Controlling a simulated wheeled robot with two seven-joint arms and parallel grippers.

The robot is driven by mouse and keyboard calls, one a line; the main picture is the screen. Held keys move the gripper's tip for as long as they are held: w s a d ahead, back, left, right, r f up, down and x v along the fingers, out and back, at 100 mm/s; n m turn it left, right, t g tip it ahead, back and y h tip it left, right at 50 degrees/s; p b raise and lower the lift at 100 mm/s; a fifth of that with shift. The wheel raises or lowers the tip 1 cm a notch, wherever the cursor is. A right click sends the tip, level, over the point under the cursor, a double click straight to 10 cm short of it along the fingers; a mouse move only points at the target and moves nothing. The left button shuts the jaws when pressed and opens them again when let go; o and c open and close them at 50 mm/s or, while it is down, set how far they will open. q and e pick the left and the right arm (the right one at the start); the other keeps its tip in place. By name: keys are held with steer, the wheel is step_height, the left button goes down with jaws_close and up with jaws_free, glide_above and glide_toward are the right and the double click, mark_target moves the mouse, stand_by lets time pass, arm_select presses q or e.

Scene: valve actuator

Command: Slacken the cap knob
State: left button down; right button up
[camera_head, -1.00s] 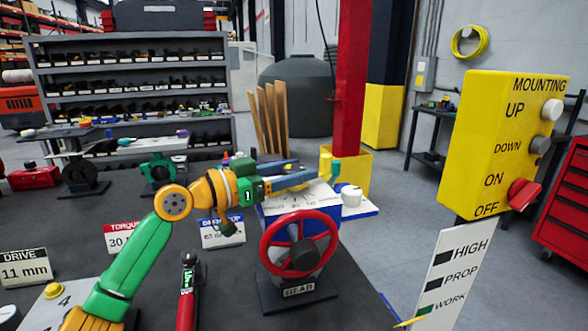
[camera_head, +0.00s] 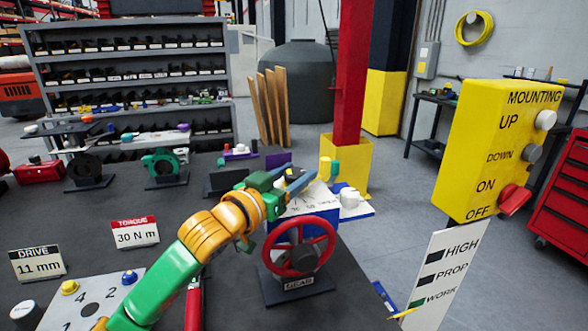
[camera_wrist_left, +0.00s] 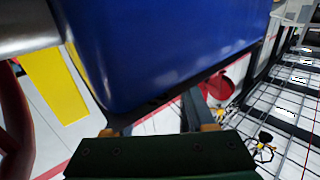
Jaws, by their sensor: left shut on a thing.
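The blue actuator box (camera_head: 292,233) has a white scaled top. A red handwheel (camera_head: 322,245) is on its front, above a GEAR label. My left gripper (camera_head: 300,183) is at the top of the box, behind the wheel. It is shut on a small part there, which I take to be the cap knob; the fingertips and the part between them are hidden. A yellow-green piece (camera_head: 327,168) stands just beyond the fingers. My right gripper is not in view.
A white knob (camera_head: 350,197) stands right of the box. A yellow switch panel (camera_head: 492,150) is at the right, above a white HIGH/PROP/WORK board (camera_head: 447,272). A TORQUE sign (camera_head: 135,233) and a numbered plate (camera_head: 92,297) are at the left. A green valve (camera_head: 160,165) stands behind.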

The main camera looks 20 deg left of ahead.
mark_target(288, 180)
arm_select(q)
steer(key=shift+f, duration=0.1)
steer(key=shift+c, duration=1.2)
jaws_free()
steer(key=shift+w, duration=0.1)
steer(key=b+v, duration=0.3)
steer(key=v, duration=0.4)
